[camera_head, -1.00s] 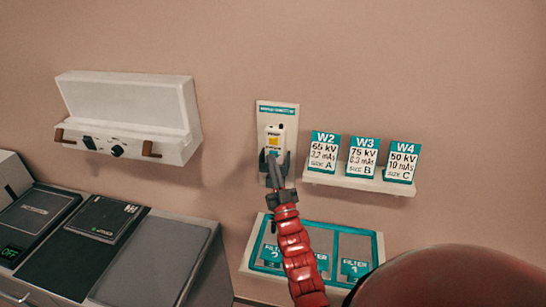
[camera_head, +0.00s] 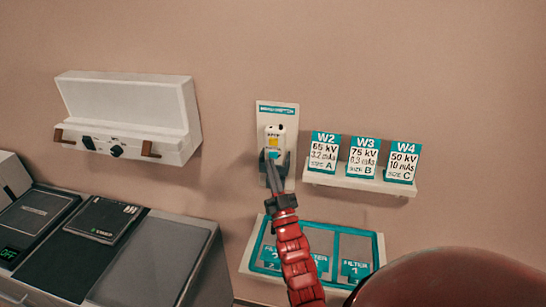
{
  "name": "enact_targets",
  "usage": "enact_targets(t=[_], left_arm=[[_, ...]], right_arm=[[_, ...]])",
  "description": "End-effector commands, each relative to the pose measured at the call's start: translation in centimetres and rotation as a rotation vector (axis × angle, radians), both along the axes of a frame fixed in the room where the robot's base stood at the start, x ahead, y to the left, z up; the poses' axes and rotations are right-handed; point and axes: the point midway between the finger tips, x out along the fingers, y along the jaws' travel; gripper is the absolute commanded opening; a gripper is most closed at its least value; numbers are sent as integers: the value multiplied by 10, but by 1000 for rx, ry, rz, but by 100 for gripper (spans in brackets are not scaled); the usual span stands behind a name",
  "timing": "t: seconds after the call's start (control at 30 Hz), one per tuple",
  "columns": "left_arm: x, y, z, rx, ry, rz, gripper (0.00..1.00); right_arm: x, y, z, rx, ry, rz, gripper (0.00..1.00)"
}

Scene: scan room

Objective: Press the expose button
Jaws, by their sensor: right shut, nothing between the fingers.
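A white handset with a yellow patch (camera_head: 275,133) sits on a pale wall plate (camera_head: 290,112) with a teal label strip, at the middle of the view. The button lettering on it is too small to read surely. My right gripper (camera_head: 272,156) is shut and empty, at the lower part of the handset, its tips just below or over the yellow patch. I cannot tell whether the tips touch it. The gripper hides the handset's lower end. My left gripper is not in view.
A shelf (camera_head: 345,187) holds cards W2, W3 and W4 to the right. A tray with filter plates (camera_head: 365,288) sits below, partly behind my right arm. A white wall box with knobs (camera_head: 128,120) and a console with panels (camera_head: 160,262) stand at left.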

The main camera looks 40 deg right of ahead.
Motion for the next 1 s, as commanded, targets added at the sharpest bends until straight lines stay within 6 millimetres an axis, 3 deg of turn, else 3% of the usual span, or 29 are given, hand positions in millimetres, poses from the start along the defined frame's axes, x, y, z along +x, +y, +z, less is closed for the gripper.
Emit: enact_targets(t=[0.27, 0.7, 1.0], left_arm=[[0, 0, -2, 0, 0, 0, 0], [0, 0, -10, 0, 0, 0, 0], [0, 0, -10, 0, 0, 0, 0]], right_arm=[[-4, 5, 0, 0, -1, 1, 0], [-31, 36, -1, 0, -1, 1, 0], [-32, 38, 0, 0, -1, 0, 0]])
